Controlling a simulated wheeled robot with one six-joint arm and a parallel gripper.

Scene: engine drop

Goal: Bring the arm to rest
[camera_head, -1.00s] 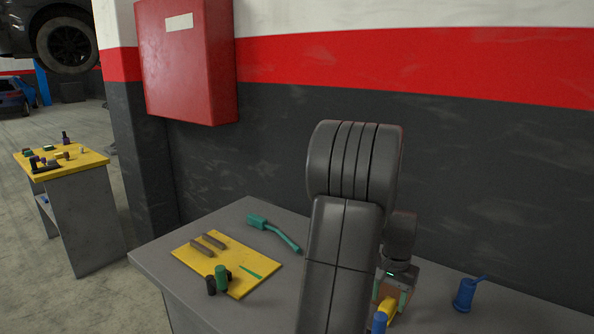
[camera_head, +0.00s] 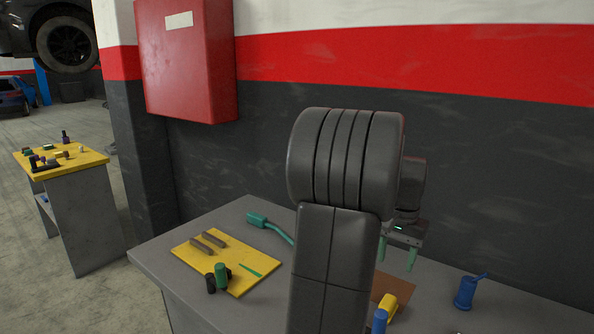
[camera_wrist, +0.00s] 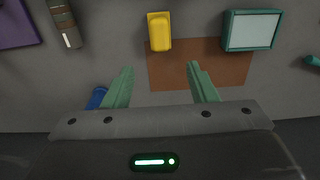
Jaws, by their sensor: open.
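My gripper (camera_head: 399,258) is above the grey workbench (camera_head: 225,222), its two green fingers apart with nothing between them. In the wrist view my gripper (camera_wrist: 160,84) is also open and empty, over the edge of a brown mat (camera_wrist: 205,70). A yellow block-like object (camera_wrist: 159,32) lies at the mat's upper left corner. A teal-framed box with a pale face (camera_wrist: 252,30) is at its upper right. My arm stands upright in the head view and hides part of the bench.
A yellow board (camera_head: 196,263) with brown bars and small cylinders lies on the bench's left part. A teal tool (camera_head: 258,219) lies behind it, partly hidden. A blue can-like object (camera_head: 466,292) stands at right. A red wall cabinet (camera_head: 187,62) hangs behind.

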